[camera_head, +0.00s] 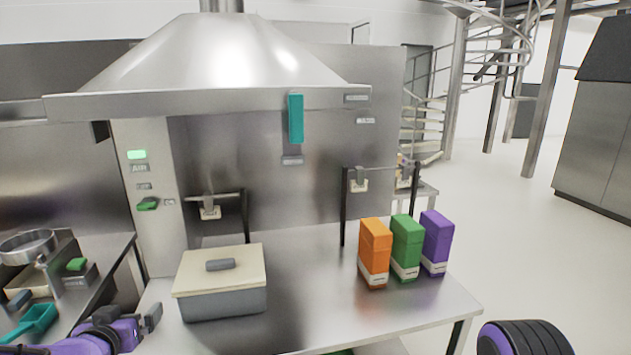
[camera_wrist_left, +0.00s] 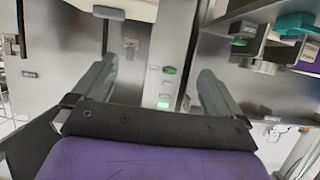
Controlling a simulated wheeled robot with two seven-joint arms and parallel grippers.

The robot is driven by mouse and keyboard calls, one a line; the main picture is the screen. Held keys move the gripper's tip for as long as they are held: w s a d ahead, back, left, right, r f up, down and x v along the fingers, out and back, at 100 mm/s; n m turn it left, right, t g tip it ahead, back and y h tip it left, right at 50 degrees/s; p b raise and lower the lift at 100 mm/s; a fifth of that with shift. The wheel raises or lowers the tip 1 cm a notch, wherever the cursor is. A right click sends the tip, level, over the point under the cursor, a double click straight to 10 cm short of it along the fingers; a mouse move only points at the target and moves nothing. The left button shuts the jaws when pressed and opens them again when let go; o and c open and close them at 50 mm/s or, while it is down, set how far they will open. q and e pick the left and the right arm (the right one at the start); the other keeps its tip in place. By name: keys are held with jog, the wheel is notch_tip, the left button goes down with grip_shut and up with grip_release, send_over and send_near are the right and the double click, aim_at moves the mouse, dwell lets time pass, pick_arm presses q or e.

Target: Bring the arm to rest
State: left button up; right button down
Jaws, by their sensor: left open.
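My left gripper (camera_head: 140,318) is at the lower left in the head view, by the left front side of the steel table (camera_head: 330,315). In the left wrist view its two grey fingers (camera_wrist_left: 152,85) are spread apart with nothing between them. A grey bin with a cream lid (camera_head: 222,276) stands on the table to the right of this gripper, apart from it. A part of the bin seems to show at the top of the left wrist view. My right gripper is not seen; a dark ribbed round part shows at the lower right of the head view.
Orange (camera_head: 374,252), green (camera_head: 406,247) and purple (camera_head: 437,242) boxes stand at the table's right. A side counter holds a steel pot (camera_head: 28,245) and a teal scoop (camera_head: 36,318). A steel hood (camera_head: 210,60) hangs above. The table's front middle is clear.

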pick_arm(q)
jog(key=s+d+f+n+g+y+b, duration=0.15)
jog(key=s+f+n, duration=0.35)
jog(key=f, duration=0.6)
jog(key=s+d+f+n+g, duration=0.25)
jog(key=s+f, duration=0.35)
jog(key=f, duration=0.5)
jog(key=s+d+f+m+g, duration=0.1)
jog(key=s+f+g, duration=0.2)
jog(key=s+f, duration=0.4)
jog(key=s+d+f+m+g+h+b, duration=0.1)
jog(key=s+f+m+g, duration=0.1)
jog(key=s+f, duration=0.5)
jog(key=s+g, duration=0.1)
jog(key=s, duration=0.5)
jog(key=shift+s+d+f, duration=0.25)
jog(key=shift+d+f, duration=0.05)
jog(key=shift+d, duration=0.05)
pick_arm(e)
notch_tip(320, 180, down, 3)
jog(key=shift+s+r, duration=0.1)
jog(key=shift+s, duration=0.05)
pick_arm(q)
jog(key=shift+w, duration=0.1)
